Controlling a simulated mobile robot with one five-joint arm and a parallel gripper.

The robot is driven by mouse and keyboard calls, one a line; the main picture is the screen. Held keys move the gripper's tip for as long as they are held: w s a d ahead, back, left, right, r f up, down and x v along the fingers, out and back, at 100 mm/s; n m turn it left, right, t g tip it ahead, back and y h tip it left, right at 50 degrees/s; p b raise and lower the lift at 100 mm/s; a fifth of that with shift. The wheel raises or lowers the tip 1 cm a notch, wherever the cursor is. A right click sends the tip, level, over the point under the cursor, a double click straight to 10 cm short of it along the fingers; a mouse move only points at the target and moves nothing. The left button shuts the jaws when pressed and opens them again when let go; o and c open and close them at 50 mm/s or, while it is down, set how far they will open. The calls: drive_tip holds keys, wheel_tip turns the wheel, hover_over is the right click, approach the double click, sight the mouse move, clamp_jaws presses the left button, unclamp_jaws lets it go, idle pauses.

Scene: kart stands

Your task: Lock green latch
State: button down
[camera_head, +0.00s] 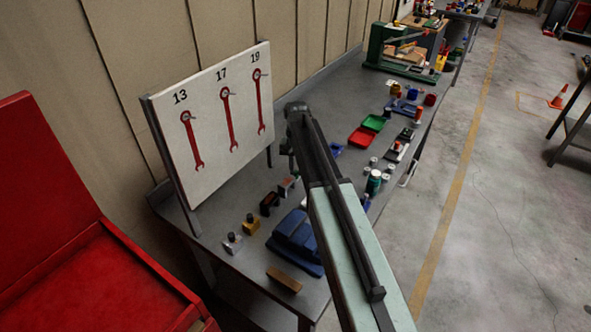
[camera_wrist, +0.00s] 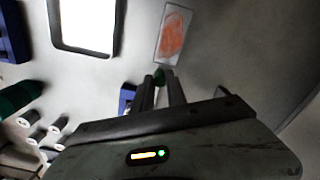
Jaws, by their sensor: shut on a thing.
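In the wrist view my gripper (camera_wrist: 162,86) is shut, with its two dark fingers close together. A small green piece (camera_wrist: 160,74) shows at the fingertips, between them; it appears to be the green latch's handle. A blue part (camera_wrist: 127,97) lies just left of the fingers and may be its base. The fingers hide most of the latch, so I cannot tell its position. In the head view my arm reaches over the workbench, and its far end hides the latch.
A wrench board (camera_head: 215,120) stands at the left. In the wrist view, an orange-marked card (camera_wrist: 173,36) and a dark-rimmed white tray (camera_wrist: 88,24) lie beyond the fingers.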

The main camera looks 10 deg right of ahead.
drive_tip(key=shift+w+d, duration=1.05)
drive_tip(key=shift+w, duration=0.05)
drive_tip(key=c, duration=1.3)
unclamp_jaws()
drive_tip(key=shift+d, duration=0.1)
wheel_tip(320, 180, up, 8)
drive_tip(key=p, duration=0.7)
drive_tip(key=shift+f+p, duration=0.1)
drive_tip(key=shift+p, duration=0.3)
